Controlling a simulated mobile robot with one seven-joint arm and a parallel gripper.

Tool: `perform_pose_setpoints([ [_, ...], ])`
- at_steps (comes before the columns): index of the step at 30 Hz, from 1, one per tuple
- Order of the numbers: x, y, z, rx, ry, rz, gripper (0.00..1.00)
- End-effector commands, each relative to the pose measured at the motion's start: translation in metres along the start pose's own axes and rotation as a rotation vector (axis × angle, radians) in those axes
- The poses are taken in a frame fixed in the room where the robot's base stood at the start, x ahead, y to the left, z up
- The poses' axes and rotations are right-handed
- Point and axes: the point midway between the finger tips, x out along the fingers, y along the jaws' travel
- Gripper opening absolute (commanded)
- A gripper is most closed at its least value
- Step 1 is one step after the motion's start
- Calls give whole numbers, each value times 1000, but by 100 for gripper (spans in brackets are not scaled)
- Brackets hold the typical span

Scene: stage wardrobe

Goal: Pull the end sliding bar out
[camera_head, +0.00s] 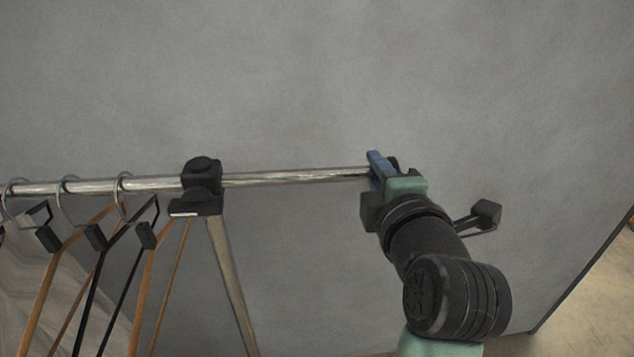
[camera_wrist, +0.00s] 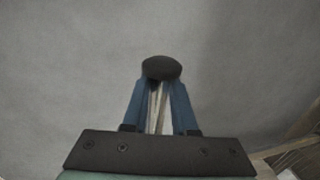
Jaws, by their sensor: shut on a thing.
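The end sliding bar (camera_head: 295,177) is a shiny metal tube. In the head view it sticks out to the right from a black clamp (camera_head: 202,182) on the clothes rack. My gripper (camera_head: 376,168) is at the bar's right end, its blue fingers shut on it. In the wrist view the two blue fingers of my gripper (camera_wrist: 160,105) stand on either side of the bar (camera_wrist: 158,108). A black round cap (camera_wrist: 161,68) shows at the fingertips there. The gripper hides the bar's tip in the head view.
Several hangers (camera_head: 122,188) hang on the rail left of the clamp. A rack leg (camera_head: 232,285) slants down from the clamp. A grey wall (camera_head: 300,80) stands behind. The space between clamp and gripper is clear below the bar.

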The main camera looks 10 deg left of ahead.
Motion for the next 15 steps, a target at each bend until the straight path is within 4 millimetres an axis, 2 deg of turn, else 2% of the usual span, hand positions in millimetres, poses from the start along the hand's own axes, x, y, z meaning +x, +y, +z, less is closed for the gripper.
perform_pose_setpoints([
  [1,0,-3,18,1,-11,4,0],
  [6,0,-2,49,0,-8,3,0],
  [9,0,-2,61,0,-7,1,0],
  [15,0,0,71,-1,-5,1,0],
])
